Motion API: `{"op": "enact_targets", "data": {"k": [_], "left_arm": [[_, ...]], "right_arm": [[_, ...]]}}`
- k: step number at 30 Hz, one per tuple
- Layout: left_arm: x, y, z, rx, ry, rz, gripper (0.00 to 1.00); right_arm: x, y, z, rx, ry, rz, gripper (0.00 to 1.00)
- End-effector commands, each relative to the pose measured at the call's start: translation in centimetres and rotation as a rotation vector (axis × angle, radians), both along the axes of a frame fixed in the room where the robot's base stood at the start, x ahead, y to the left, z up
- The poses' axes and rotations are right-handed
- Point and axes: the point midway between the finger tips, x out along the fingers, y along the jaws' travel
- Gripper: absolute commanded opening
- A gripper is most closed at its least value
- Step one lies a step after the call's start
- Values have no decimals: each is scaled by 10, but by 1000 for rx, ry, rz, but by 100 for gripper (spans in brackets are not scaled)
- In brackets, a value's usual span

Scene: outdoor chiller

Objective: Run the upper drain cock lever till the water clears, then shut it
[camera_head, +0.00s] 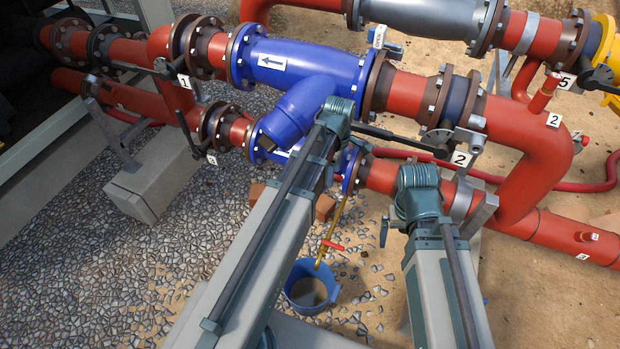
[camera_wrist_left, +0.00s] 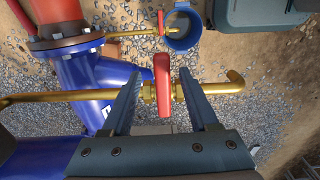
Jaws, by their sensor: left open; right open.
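In the left wrist view a red lever (camera_wrist_left: 162,85) sits on a brass drain cock, crosswise to its brass pipe (camera_wrist_left: 215,87), which ends in a bent tip at right. My left gripper (camera_wrist_left: 160,85) is open, its two fingers on either side of this lever; I cannot tell if either touches it. In the head view my left arm hides this cock and gripper. A second, lower brass cock with a red lever (camera_head: 332,245) slants down to a blue bucket (camera_head: 288,290), also in the wrist view (camera_wrist_left: 196,35). The bucket's inside looks grey-brown. No water stream shows. My right gripper is not visible.
A blue strainer body (camera_head: 300,60) with an arrow label joins red flanged pipes (camera_head: 405,98) behind my arms. A black valve lever (camera_head: 400,140) lies near tag 2. Gravel (camera_head: 110,270) and sand (camera_head: 540,300) cover the ground; a concrete block (camera_head: 150,180) stands left.

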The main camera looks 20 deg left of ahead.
Motion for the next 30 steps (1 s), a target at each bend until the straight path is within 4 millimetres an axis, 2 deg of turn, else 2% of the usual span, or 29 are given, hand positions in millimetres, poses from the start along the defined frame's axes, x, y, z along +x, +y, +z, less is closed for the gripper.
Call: {"op": "enact_targets", "data": {"k": [2,6,7,17,30], "left_arm": [[0,0,0,0,1,0,64],[-1,0,0,0,1,-1,89],[-1,0,0,0,1,-1,90],[-1,0,3,0,2,-1,90],[-1,0,51,0,2,-1,90]], "right_arm": [[0,0,0,0,0,0,100],[0,0,0,0,0,0,100],[0,0,0,0,0,0,100],[0,0,3,0,0,0,100],[0,0,51,0,0,0,100]]}}
